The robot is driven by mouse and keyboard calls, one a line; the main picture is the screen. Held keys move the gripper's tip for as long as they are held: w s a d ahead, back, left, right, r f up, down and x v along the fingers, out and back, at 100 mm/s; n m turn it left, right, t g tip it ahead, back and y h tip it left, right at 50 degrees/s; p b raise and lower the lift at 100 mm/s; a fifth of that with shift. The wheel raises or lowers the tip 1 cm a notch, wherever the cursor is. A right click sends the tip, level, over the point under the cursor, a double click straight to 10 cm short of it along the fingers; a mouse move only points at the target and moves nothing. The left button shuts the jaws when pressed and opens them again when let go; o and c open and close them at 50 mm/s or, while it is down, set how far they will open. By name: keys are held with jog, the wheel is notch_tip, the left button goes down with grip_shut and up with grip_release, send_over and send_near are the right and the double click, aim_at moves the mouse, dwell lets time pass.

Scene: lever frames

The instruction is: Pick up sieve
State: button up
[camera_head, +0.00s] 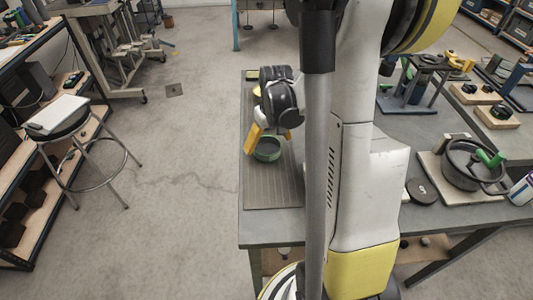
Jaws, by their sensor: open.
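A green round, bowl-like thing (267,154), which I take to be the sieve, sits on a grey ribbed mat (270,190) on the table. My gripper (262,147) is open just above and around its far side. One orange finger shows at its left; the other finger is mostly hidden by the wrist. I cannot tell whether a finger touches the green rim. Any handle of the sieve is hidden or too small to make out.
My own arm and column cover the middle of the table (256,226). A dark pot (463,172) on a board, a dark round object (421,191) and several fixtures stand to the right. A stool (75,140) stands at left, with open floor between.

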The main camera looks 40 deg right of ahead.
aim_at(267, 151)
jog(key=f, duration=0.2)
jog(key=f+b, duration=0.1)
jog(key=shift+w+d+f, duration=0.1)
jog(key=shift+w+f, duration=0.25)
jog(key=shift+w, duration=0.05)
jog(key=shift+r, duration=0.1)
jog(key=c, duration=1.2)
jog(key=shift+c, duration=0.2)
